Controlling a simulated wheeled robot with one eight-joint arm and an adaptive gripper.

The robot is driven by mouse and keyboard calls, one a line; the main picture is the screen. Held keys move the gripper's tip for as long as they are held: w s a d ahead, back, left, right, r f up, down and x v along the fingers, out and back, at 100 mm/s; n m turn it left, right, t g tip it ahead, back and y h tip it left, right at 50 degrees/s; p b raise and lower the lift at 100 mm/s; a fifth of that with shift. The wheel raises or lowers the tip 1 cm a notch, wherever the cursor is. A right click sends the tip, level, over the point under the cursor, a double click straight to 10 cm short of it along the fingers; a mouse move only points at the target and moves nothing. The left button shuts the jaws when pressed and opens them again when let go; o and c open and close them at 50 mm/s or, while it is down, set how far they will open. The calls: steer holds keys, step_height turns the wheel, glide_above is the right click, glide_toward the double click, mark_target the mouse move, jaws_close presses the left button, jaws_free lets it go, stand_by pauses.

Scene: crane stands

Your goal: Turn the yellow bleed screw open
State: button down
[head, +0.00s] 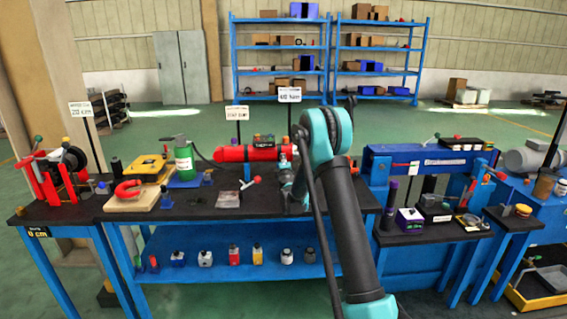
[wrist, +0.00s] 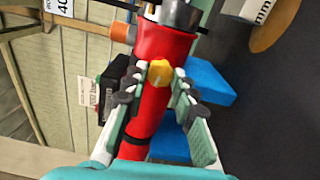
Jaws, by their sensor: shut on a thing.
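The yellow bleed screw (wrist: 160,72) is a small hex-shaped knob on the side of a red cylinder (wrist: 160,45) in the wrist view. My gripper (wrist: 158,76) has its two fingertips on either side of the screw and is shut on it. In the head view the red cylinder (head: 235,154) lies on its side at the back of the dark bench. My gripper is near the cylinder's right end there, mostly hidden by my teal arm. The screw cannot be made out in the head view.
Blue blocks (wrist: 208,82) sit beside the cylinder in the wrist view. On the bench (head: 120,212) stand a green bottle (head: 184,157), a yellow case (head: 146,164) and a red-knobbed lever (head: 251,182). Signs on poles (head: 289,95) rise behind the cylinder.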

steer(key=n, duration=0.5)
steer(key=shift+n, duration=0.3)
stand_by(0.5)
steer(key=c, duration=1.2)
jaws_free()
steer(key=shift+s, duration=0.1)
steer(key=s, duration=1.2)
